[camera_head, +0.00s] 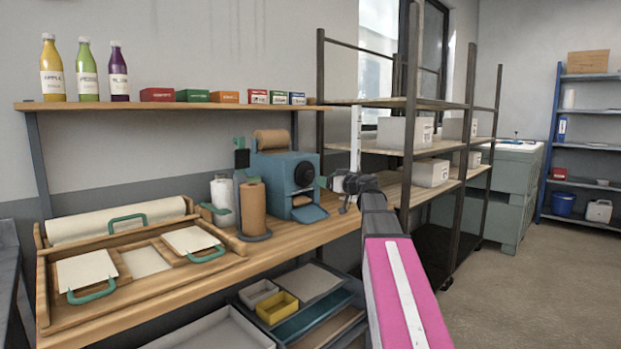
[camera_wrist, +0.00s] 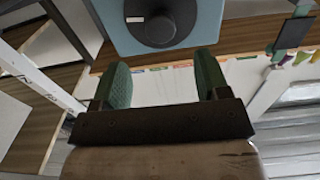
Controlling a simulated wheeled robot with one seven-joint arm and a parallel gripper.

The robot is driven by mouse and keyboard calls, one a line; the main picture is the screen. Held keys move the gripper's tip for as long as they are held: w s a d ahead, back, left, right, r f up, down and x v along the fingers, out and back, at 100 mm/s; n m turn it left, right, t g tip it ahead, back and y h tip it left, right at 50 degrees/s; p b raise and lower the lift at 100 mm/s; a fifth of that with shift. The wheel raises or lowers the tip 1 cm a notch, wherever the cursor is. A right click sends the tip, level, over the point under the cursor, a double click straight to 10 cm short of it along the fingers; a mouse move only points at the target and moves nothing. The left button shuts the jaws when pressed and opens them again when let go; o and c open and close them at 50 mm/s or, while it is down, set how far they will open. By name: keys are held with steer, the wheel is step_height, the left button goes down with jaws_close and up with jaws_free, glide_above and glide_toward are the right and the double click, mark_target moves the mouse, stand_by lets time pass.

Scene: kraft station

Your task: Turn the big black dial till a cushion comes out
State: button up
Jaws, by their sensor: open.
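The blue machine (camera_head: 272,177) stands on the wooden bench, with the big black dial (camera_head: 304,174) on its front. In the wrist view the dial (camera_wrist: 158,28) is a round black disc with a raised centre on the blue face (camera_wrist: 205,30), cut by the top edge. My gripper (camera_head: 321,182) is just right of the dial in the head view and points at it. In the wrist view my gripper (camera_wrist: 162,60) is open, its two green fingers apart and empty, with the dial beyond them. I see no contact.
A brown paper roll (camera_head: 271,140) tops the machine. A standing brown roll (camera_head: 252,208) and a white roll (camera_head: 222,198) are left of it. A dark shelf post (camera_head: 410,120) and white boxes (camera_head: 431,173) are at the right. Bottles (camera_head: 87,70) line the upper shelf.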

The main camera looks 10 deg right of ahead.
mark_target(312, 176)
steer(key=x, duration=0.9)
steer(key=shift+w+a, duration=0.25)
steer(key=shift+w, duration=0.05)
steer(key=c, duration=0.9)
